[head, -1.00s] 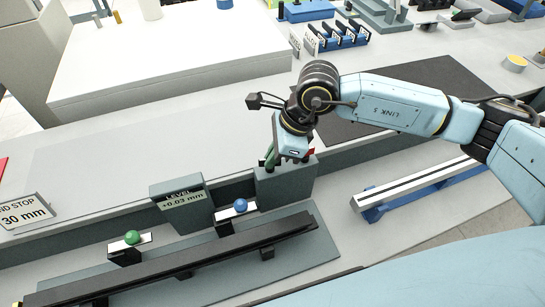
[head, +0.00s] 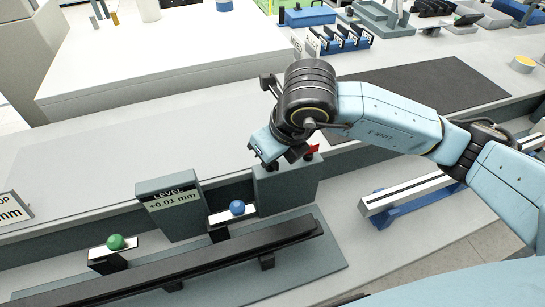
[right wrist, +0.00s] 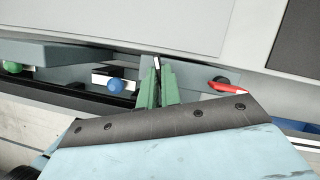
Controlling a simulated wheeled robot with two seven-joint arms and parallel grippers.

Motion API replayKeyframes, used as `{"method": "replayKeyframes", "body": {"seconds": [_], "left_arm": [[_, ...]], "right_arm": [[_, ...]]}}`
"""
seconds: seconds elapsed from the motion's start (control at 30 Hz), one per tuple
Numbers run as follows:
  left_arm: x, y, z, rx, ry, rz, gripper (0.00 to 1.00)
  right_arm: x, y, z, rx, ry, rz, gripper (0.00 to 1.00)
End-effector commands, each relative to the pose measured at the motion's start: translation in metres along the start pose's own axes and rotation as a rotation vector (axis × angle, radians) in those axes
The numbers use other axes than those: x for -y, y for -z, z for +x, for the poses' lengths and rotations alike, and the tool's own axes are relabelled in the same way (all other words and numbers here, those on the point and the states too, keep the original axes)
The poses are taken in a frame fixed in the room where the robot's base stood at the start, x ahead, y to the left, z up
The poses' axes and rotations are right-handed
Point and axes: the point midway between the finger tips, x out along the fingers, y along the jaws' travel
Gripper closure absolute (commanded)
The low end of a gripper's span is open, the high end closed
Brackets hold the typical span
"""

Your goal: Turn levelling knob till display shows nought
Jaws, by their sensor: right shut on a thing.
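The level display (head: 172,202) is a grey box with a screen reading +0.01 mm. To its right, a grey block (head: 288,187) stands behind the dark rail. My right gripper (head: 268,163) is over the top of this block, at its left part. In the right wrist view its green fingers (right wrist: 160,88) are close together, shut on the levelling knob, which the fingers and hand mostly hide. A red lever (right wrist: 228,86) sits on the block beside the fingers; its red tip also shows in the head view (head: 313,149). My left gripper is out of view.
A green ball (head: 115,242) and a blue ball (head: 237,207) sit on small supports behind the long dark rail (head: 190,262). A silver rail on blue feet (head: 415,188) lies to the right. A dark mat (head: 420,95) and bare bench lie behind.

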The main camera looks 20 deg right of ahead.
Motion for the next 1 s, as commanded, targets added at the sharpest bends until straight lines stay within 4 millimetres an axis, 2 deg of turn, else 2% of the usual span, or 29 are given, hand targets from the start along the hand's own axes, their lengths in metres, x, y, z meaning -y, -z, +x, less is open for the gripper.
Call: {"method": "replayKeyframes", "body": {"seconds": [0.4,0.93,1.0], "left_arm": [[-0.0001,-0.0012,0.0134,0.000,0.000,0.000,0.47],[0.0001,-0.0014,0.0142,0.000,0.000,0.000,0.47],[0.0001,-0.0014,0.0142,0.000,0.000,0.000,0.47]], "right_arm": [[-0.0006,-0.0016,-0.0007,0.004,0.072,0.172,1.00],[-0.0008,-0.0019,-0.0014,0.004,0.080,0.194,1.00],[-0.0008,-0.0019,-0.0014,0.004,0.080,0.194,0.88]]}}
